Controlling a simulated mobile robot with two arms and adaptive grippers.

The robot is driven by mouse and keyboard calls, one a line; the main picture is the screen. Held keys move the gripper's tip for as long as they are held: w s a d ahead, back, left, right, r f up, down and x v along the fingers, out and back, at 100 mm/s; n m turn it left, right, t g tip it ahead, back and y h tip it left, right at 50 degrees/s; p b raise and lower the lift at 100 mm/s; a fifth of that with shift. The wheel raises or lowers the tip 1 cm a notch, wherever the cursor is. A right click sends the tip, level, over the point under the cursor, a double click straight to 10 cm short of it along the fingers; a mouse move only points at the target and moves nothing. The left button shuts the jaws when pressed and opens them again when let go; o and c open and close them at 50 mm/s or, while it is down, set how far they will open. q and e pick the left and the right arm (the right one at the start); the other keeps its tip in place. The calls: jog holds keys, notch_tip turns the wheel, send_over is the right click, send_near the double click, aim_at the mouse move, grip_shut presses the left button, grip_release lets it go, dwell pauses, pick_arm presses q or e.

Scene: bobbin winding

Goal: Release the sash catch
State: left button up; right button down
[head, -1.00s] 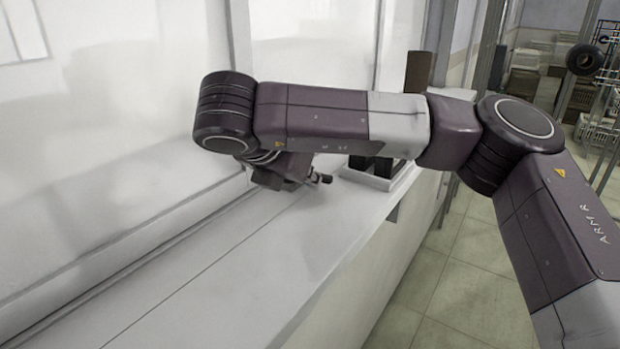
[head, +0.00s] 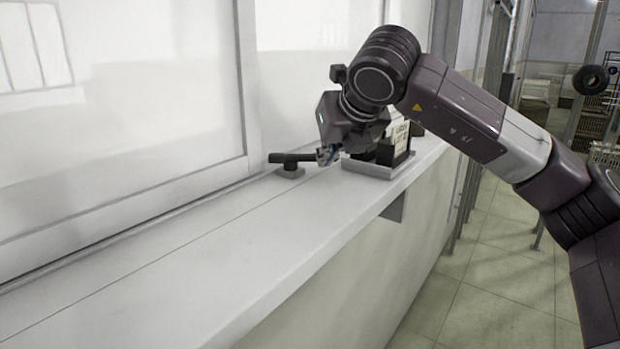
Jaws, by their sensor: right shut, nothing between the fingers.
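The sash catch (head: 291,163) is a dark lever on a small grey base, on the white sill at the foot of the sash window. Its lever lies roughly level, along the picture's left-right line. My right gripper (head: 328,156) is just right of the catch, with its fingertips close to the lever's right end. I cannot tell whether they touch. The right gripper is shut and holds nothing that I can see. My left gripper is not in view.
A pale tray (head: 378,169) with dark upright items and a labelled card (head: 401,138) stands on the sill right behind my gripper. The white sill (head: 190,240) is clear in front and to the left. Its front edge drops to a tiled floor.

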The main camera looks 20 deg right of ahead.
jog(key=shift+w+d+f+b, duration=0.25)
jog(key=shift+w+b, duration=0.25)
jog(key=shift+b, duration=0.05)
jog(key=shift+w+d+r, duration=0.15)
jog(key=shift+w+d, duration=0.2)
jog(key=shift+w, duration=0.15)
jog(key=w+n+y, duration=0.1)
jog(key=d+n+y, duration=0.1)
jog(key=shift+w+d+n+y+p, duration=0.1)
jog(key=shift+w+n+y+p, duration=0.2)
jog(key=shift+w+n, duration=0.1)
jog(key=shift+w+r, duration=0.1)
jog(key=shift+w, duration=0.35)
jog(key=v, duration=1.2)
